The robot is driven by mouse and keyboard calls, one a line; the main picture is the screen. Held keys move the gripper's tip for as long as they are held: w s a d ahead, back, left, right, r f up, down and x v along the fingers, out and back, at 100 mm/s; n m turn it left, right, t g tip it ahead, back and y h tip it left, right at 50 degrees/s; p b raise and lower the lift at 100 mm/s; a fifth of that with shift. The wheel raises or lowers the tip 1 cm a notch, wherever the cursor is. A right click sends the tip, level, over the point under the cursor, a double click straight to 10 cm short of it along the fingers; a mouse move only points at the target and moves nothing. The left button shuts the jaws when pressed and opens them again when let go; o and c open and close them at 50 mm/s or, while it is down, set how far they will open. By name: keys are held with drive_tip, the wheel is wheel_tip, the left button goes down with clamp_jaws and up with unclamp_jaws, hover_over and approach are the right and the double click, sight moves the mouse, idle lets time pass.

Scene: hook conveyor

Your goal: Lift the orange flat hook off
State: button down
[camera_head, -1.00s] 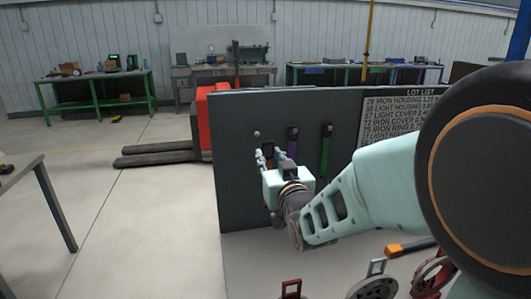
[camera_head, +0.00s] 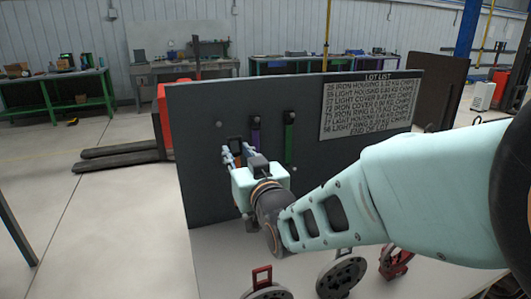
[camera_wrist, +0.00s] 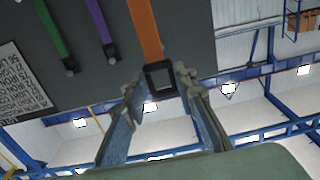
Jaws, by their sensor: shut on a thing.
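The orange flat hook (camera_wrist: 146,30) shows in the wrist view as a flat orange strip ending in a dark square loop (camera_wrist: 160,78), against the dark board. My gripper (camera_wrist: 161,85) has its two fingers on either side of that loop and is shut on it.
The purple hook (camera_head: 255,135) and green hook (camera_head: 289,138) hang on the grey board (camera_head: 200,185), close to the right of my gripper. A lot list (camera_head: 370,105) is fixed farther right. Red (camera_head: 396,264) and grey (camera_head: 341,277) round parts stand on the table below my arm.

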drive_tip(key=b+v, duration=0.7)
drive_tip(key=v, duration=0.4)
drive_tip(key=shift+s, duration=0.4)
idle(0.5)
